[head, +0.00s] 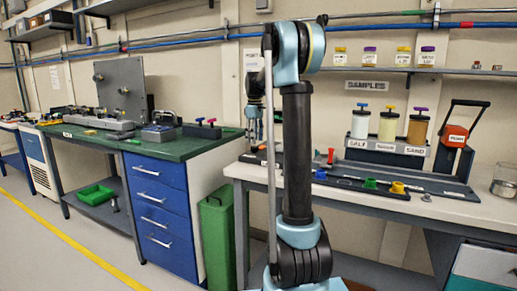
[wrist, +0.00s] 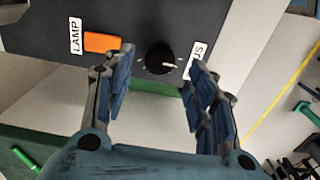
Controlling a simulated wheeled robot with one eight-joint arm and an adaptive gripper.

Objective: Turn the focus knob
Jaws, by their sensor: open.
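The focus knob (wrist: 160,60) is a round black knob with a pale pointer line pointing right, on a dark panel (wrist: 205,22) in the wrist view. A white label ending in "US" stands right of it, partly hidden by a finger. My gripper (wrist: 163,68) is open, with one blue-padded finger on each side of the knob. I cannot tell whether either finger touches it. In the head view, my arm's upright link stands in front, and the knob cannot be made out.
An orange lamp switch (wrist: 102,42) with a "LAMP" label sits left of the knob, close to the left finger. In the head view, a green-topped bench (head: 120,148) stands left, and a sample rack (head: 385,150) with several jars stands on the white bench at right.

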